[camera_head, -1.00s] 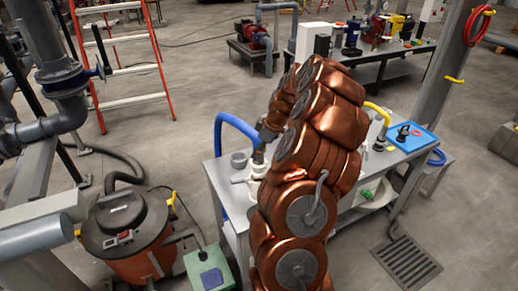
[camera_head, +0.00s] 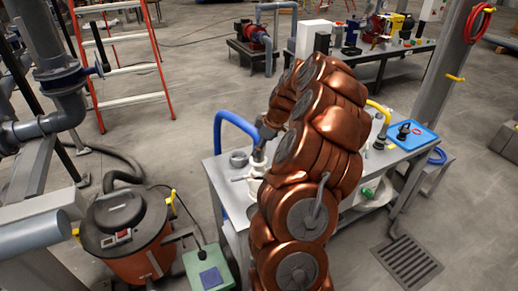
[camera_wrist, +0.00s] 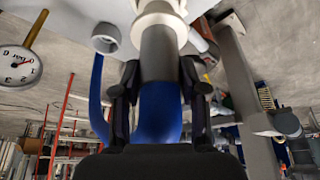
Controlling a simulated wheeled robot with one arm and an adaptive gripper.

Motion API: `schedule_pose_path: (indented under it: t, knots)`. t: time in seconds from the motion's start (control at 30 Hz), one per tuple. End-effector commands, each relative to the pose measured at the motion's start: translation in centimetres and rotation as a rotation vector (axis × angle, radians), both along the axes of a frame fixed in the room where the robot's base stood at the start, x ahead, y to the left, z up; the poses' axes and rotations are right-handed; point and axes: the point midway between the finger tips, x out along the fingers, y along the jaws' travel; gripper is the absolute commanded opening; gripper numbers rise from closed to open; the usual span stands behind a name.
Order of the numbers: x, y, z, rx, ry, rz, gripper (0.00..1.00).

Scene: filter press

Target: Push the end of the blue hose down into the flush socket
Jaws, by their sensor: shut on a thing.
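The blue hose (camera_head: 234,121) arches up from the left of the bench and ends in a grey cuff. In the wrist view my gripper (camera_wrist: 158,85) is shut around this grey cuff (camera_wrist: 160,55), with the blue hose (camera_wrist: 158,112) behind it. The cuff's far end meets a white ring-shaped socket (camera_wrist: 158,12) and looks lined up with it; I cannot tell how deep it sits. In the head view the white fitting (camera_head: 257,167) stands upright below the cuff. My copper arm hides much of this area, and the gripper fingers are barely visible there.
A grey cup (camera_head: 239,159) stands on the bench (camera_head: 216,176) left of the fitting. A blue tray (camera_head: 413,136) and a yellow hose (camera_head: 378,108) are at the right. An orange vacuum (camera_head: 127,236) and green box (camera_head: 209,269) stand on the floor at the left.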

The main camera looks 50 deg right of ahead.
Motion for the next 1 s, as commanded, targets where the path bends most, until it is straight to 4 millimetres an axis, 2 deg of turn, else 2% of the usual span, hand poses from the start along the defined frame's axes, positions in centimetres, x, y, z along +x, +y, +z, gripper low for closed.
schedule_pose_path:
  t: [0.5,1.0]
  knots:
    - [0.0,0.0,0.0,-0.001,-0.002,-0.001,0.00]
    - [0.0,0.0,-1.0,-0.002,-0.001,0.000,0.00]
